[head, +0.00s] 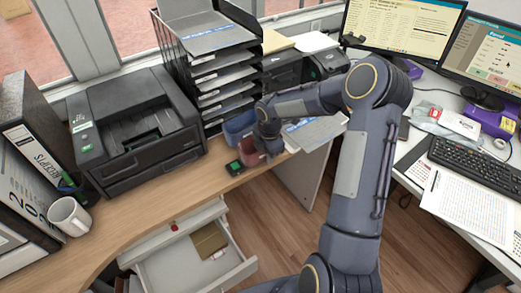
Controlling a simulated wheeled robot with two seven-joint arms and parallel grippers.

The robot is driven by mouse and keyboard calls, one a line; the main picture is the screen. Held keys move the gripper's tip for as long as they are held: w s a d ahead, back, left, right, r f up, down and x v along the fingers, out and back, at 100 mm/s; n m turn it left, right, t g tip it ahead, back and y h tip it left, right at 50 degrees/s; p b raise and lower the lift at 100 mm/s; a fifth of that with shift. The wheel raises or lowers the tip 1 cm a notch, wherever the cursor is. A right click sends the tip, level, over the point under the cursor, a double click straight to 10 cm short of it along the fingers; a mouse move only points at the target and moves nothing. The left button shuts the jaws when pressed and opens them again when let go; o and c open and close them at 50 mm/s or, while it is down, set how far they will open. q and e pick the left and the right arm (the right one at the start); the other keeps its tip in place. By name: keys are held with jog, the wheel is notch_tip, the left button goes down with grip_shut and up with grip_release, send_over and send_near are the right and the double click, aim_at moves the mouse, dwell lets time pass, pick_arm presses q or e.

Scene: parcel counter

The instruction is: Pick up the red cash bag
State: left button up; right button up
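The red cash bag (249,154) is a small dull red pouch near the right edge of the wooden counter, just in front of a blue bag (239,128). My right gripper (270,146) comes in from the right and points down at the red bag's right side, covering part of it. Its fingertips are small and partly hidden, so I cannot tell whether they are open or closed on the bag. The red bag appears to be on the counter. My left gripper is not in view.
A small black device with a green screen (235,168) lies in front of the red bag. A black printer (133,132) stands left, a letter-tray rack (215,60) behind. An open drawer (193,263) juts out below. The counter between mug (69,216) and device is clear.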

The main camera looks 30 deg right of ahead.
grip_shut()
jog(key=shift+r, duration=0.1)
